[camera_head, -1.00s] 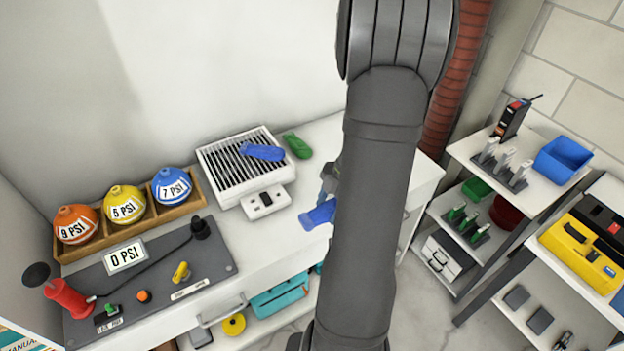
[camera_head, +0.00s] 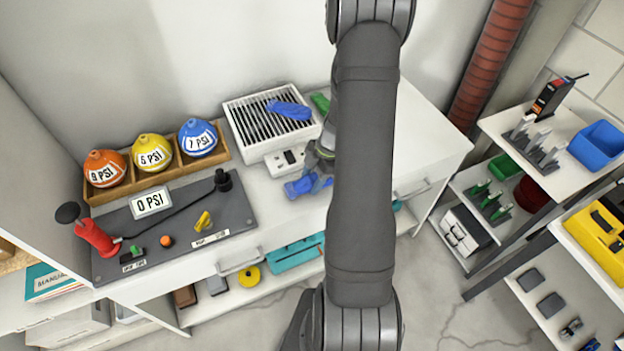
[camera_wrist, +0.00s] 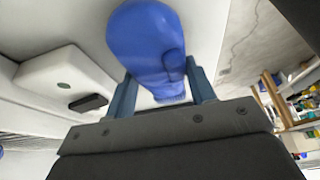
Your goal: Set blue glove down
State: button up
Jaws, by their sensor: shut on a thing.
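My gripper (camera_head: 318,168) is shut on a blue glove (camera_head: 303,187), just in front of the white grille unit (camera_head: 262,143) and over the white counter top (camera_head: 268,208). In the wrist view the glove (camera_wrist: 147,42) sticks out past the two fingers of my gripper (camera_wrist: 163,88). I cannot tell whether the glove touches the counter. A second blue glove (camera_head: 290,110) lies on the grille. A green glove (camera_head: 320,103) lies behind it, partly hidden by my arm.
A wooden rack (camera_head: 221,150) with three labelled bulbs and a grey gauge panel (camera_head: 180,240) stand to the left. The counter right of my arm (camera_head: 425,145) looks clear. Shelves with a blue bin (camera_head: 598,146) stand at the right.

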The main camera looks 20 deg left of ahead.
jog(key=shift+f, duration=0.35)
jog(key=shift+f, duration=0.15)
jog(key=o, duration=1)
jog(key=v, duration=1.2)
jog(key=x, duration=1.2)
jog(key=shift+r, duration=1.85)
